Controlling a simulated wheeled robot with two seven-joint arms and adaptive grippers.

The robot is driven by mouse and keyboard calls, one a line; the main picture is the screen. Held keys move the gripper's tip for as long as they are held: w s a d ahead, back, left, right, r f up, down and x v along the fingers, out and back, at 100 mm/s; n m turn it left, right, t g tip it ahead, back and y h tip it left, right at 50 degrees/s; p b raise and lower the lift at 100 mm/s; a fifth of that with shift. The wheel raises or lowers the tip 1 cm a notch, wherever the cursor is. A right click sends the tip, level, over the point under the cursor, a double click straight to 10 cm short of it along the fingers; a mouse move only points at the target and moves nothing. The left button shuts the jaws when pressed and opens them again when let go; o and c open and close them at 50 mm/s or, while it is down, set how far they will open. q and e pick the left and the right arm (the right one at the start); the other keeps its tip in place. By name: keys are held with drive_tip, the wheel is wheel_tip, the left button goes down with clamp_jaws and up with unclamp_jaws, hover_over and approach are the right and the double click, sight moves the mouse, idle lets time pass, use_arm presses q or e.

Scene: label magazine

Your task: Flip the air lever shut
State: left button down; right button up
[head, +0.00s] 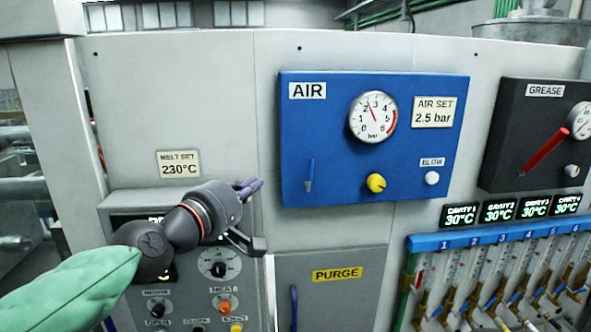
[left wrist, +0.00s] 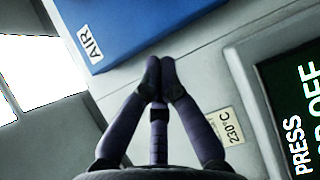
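The blue air panel (head: 335,120) is on the grey wall in the head view, with its AIR label at the top left. A small blue lever (head: 309,175) stands upright at the panel's lower left. My left gripper (head: 252,186) is just left of the panel's lower left corner in the picture, apart from the lever. In the left wrist view its fingertips (left wrist: 160,72) meet with nothing between them. Part of the blue panel (left wrist: 125,30) shows there too, but the lever does not. My right gripper is not in view.
The panel carries a pressure gauge (head: 373,117), a yellow knob (head: 376,183) and a white BLOW button (head: 432,178). A black grease panel (head: 515,150) with a red lever (head: 545,149) is at the right. Knobs and buttons sit below my left arm.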

sight(310, 170)
use_arm(q)
drive_tip(key=x, duration=0.4)
drive_tip(key=d+p+x, duration=0.1)
drive_tip(key=x, duration=0.6)
drive_tip(key=shift+d+p, duration=0.3)
drive_tip(key=shift+d, duration=0.05)
drive_tip(key=shift+w+d+p, duration=0.1)
drive_tip(key=shift+d+p, duration=0.3)
drive_tip(key=shift+d, duration=0.2)
drive_tip(key=shift+w+d+f, duration=0.2)
drive_tip(key=shift+d, duration=0.05)
drive_tip(key=shift+a, duration=0.1)
